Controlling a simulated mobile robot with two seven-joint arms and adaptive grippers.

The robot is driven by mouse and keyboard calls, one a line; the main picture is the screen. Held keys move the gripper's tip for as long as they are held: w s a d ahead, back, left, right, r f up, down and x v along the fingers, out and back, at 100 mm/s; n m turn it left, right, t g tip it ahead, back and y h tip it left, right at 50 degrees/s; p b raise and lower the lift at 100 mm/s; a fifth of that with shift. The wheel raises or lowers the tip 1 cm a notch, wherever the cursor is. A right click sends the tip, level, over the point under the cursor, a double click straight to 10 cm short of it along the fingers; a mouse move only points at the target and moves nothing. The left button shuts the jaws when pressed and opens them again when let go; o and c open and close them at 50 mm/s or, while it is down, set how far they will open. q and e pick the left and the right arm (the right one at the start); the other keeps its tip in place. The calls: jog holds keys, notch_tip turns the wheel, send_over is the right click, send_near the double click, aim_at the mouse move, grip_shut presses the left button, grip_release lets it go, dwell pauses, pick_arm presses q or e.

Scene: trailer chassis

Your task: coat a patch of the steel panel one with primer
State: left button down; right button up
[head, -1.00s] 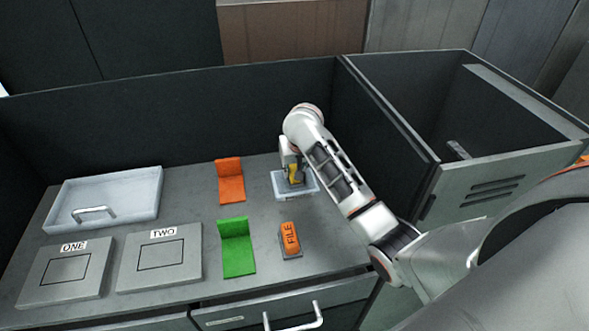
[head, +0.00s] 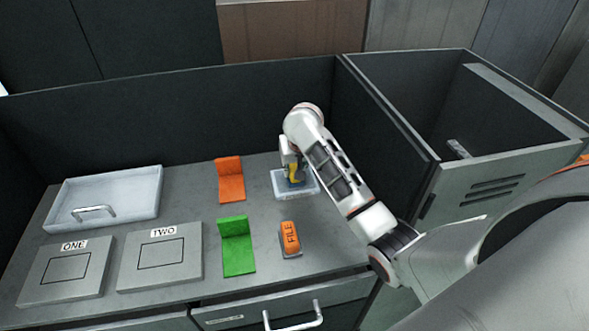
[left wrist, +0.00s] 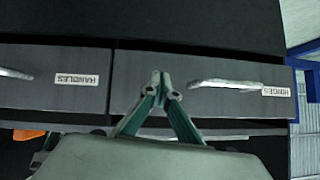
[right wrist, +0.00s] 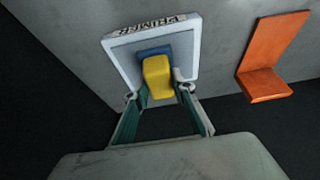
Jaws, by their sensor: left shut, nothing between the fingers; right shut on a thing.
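Steel panel ONE (head: 66,268) lies flat at the front left of the bench in the head view, with a black square outline on it and no coating visible inside. My right gripper (right wrist: 158,90) is shut on a yellow-handled tool (right wrist: 157,72) with a blue part. The tool is over or in the small pale primer tray (head: 310,186), whose PRIMER label shows upside down in the right wrist view. Whether the tool touches the tray floor is not clear.
Panel TWO (head: 160,257) lies right of panel ONE. Behind them stands a large pale tray (head: 135,190) with a metal handle in it. An orange bracket (head: 229,178), a green bracket (head: 237,247) and an orange FILE block (head: 290,236) stand between panels and arm. Dark walls rise behind.

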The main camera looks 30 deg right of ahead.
aim_at(295, 168)
jog(key=shift+a+r, duration=0.1)
jog(key=shift+r, duration=3.4)
